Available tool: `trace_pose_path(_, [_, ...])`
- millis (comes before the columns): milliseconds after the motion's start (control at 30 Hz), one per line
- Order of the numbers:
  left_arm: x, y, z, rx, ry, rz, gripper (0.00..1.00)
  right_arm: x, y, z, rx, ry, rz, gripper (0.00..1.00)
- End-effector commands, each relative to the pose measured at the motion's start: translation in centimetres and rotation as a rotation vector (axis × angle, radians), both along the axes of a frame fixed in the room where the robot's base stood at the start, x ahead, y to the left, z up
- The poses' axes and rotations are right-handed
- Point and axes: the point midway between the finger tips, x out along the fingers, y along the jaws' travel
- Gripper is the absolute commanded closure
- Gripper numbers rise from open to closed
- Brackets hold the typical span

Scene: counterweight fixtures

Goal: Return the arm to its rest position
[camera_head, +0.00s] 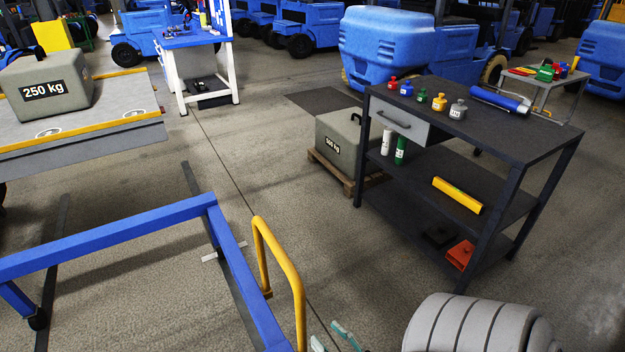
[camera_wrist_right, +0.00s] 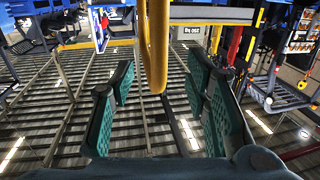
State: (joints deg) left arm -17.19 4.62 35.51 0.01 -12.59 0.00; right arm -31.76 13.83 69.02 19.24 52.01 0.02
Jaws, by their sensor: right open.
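My right gripper (camera_head: 338,338) shows only as teal fingertips at the bottom edge of the head view, just right of a yellow looped handle (camera_head: 268,255). In the right wrist view the gripper (camera_wrist_right: 158,92) has its teal-padded fingers spread wide apart. The yellow handle (camera_wrist_right: 155,45) comes down from the top of that view and appears in the space between the fingers. The pads do not visibly press on it. My left gripper is not in view.
A blue frame (camera_head: 110,237) stands left of the handle. A dark workbench (camera_head: 500,118) with bottles stands at the right. A grey weight (camera_head: 337,143) sits on a pallet behind it. A 250 kg weight (camera_head: 50,88) rests on a platform at the left. Floor between is clear.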

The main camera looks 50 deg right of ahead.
Motion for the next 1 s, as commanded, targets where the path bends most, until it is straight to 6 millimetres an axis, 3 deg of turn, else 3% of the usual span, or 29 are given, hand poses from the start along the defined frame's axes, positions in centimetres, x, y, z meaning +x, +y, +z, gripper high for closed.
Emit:
trace_pose_path(133, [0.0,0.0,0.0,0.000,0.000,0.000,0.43,-1.3,0.2,0.0,0.001,-0.001,0.000,0.57])
trace_pose_path(733, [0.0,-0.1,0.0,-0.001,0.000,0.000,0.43,-1.3,0.2,-0.3,0.002,0.016,0.000,0.57])
trace_pose_path(767, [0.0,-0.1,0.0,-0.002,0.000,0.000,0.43,-1.3,0.2,-0.9,0.004,0.042,0.003,0.57])
trace_pose_path(867, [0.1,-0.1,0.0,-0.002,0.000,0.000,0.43,-2.6,0.4,-5.5,0.000,0.234,0.019,0.57])
trace_pose_path(967, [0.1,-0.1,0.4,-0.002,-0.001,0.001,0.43,-6.9,0.8,-12.8,-0.007,0.565,0.032,0.57])
trace_pose_path(1000, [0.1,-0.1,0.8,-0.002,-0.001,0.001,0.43,-9.4,1.1,-15.8,-0.008,0.721,0.035,0.57])
